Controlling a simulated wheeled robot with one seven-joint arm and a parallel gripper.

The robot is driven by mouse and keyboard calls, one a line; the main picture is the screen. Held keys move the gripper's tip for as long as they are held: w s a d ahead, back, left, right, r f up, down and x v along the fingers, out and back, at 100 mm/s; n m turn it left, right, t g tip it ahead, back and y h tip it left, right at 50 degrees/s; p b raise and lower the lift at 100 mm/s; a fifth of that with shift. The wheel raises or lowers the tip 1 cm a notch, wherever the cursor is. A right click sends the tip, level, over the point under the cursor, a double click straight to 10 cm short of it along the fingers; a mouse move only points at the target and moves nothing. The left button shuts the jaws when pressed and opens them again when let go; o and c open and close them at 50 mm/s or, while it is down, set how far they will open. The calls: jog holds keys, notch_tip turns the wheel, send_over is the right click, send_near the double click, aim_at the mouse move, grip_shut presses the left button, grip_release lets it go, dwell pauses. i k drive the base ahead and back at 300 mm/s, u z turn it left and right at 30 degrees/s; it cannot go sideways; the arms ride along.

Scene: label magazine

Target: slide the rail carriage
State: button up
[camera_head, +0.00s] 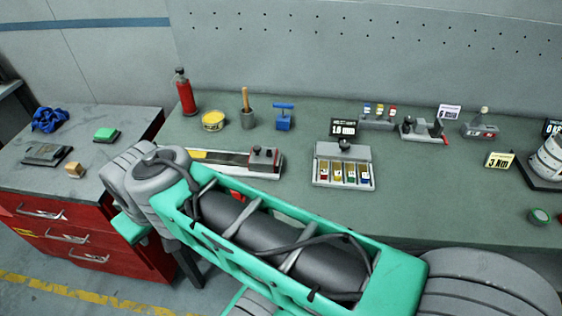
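The rail carriage (264,159) is a dark grey block with small knobs on top. It sits at the right end of a low slide rail (228,159) on the bench. The rail has a dark channel, a yellow patch (199,155) toward its left end and a red strip along its front edge. My green and grey arm passes in front and covers part of the rail's front and left side. My gripper is not visible, so its place relative to the carriage cannot be told.
A label magazine (343,172) with coloured slots stands right of the rail. Behind are a red bottle (184,92), a yellow tin (213,120), a brush cup (248,114) and a blue tool (284,117). A red drawer cabinet (75,235) stands left.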

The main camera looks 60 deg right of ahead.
aim_at(258, 162)
jog(key=u, duration=0.3)
jog(key=i, duration=0.6)
jog(key=z, duration=2.4)
